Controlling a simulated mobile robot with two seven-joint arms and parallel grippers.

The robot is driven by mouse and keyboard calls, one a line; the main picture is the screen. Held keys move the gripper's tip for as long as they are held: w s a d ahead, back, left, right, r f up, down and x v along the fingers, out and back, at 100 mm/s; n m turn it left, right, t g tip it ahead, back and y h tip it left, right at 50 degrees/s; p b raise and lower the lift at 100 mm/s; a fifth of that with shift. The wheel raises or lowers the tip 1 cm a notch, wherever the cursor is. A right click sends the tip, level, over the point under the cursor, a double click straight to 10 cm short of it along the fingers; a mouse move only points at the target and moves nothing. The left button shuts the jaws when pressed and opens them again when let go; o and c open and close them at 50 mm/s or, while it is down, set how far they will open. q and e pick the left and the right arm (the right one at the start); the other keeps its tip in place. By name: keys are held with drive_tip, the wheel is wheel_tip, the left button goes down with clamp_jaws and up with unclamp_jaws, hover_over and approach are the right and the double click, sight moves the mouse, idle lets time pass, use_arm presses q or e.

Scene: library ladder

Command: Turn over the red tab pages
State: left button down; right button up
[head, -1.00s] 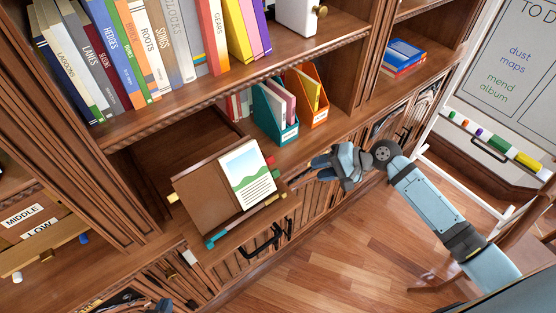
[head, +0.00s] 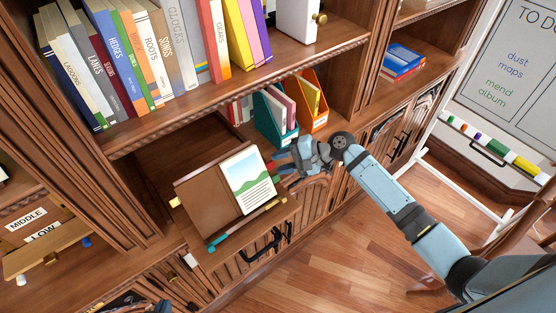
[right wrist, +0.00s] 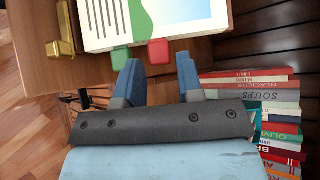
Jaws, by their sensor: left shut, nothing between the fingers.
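An open book (head: 250,183) rests on a tilted brown stand (head: 206,194) on the cabinet ledge. Its visible page has a green hill picture and text lines. A red tab (right wrist: 158,52) and a green tab (right wrist: 121,59) stick out from the page edge in the right wrist view. My right gripper (head: 282,163) is at the book's right edge. In the right wrist view its two blue fingers (right wrist: 158,77) are apart, with the red tab ahead of the gap, apparently ungripped. My left gripper (head: 160,306) barely shows at the bottom left edge; it is shut and empty.
Teal (head: 262,120) and orange (head: 311,100) file holders stand behind the right gripper. Upright books fill the shelf (head: 210,100) above. A brass piece (right wrist: 62,38) sits by the page. A whiteboard (head: 510,75) stands at right; the floor in front is clear.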

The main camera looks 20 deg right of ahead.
drive_tip(key=shift+w+a+f, duration=0.2)
drive_tip(key=shift+a+f, duration=0.05)
drive_tip(key=shift+a, duration=0.3)
clamp_jaws()
